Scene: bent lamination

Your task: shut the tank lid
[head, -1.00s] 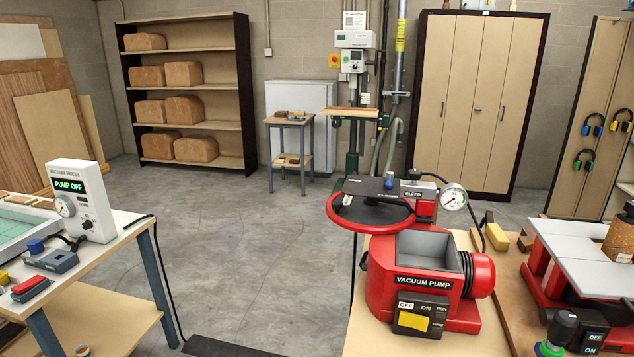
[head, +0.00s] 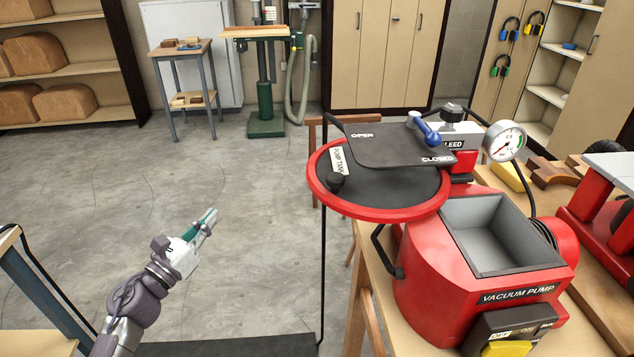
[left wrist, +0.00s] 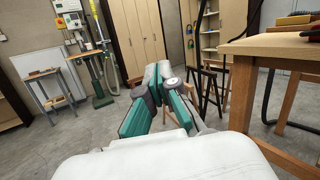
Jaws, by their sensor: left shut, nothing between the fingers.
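The tank lid (head: 390,200), a round dark disc with a red rim, hangs out to the left of the red vacuum pump tank (head: 425,260). A dark knob with a white tag stands on its left part. The tank's grey rectangular opening (head: 490,232) is uncovered. A dark plate marked OPEN and CLOSED (head: 400,146) lies above part of the lid. A blue-handled lever (head: 428,132) sits at its right end. My left gripper (head: 213,218) is shut and empty, well left of the lid and apart from it; its fingers also show in the left wrist view (left wrist: 158,76). My right gripper is out of view.
The pump stands on a wooden workbench (head: 375,285) with a round gauge (head: 503,141) behind it. Another table (head: 35,335) is at the lower left. Open concrete floor (head: 240,180) lies between them. A small side table (head: 180,50) stands at the back.

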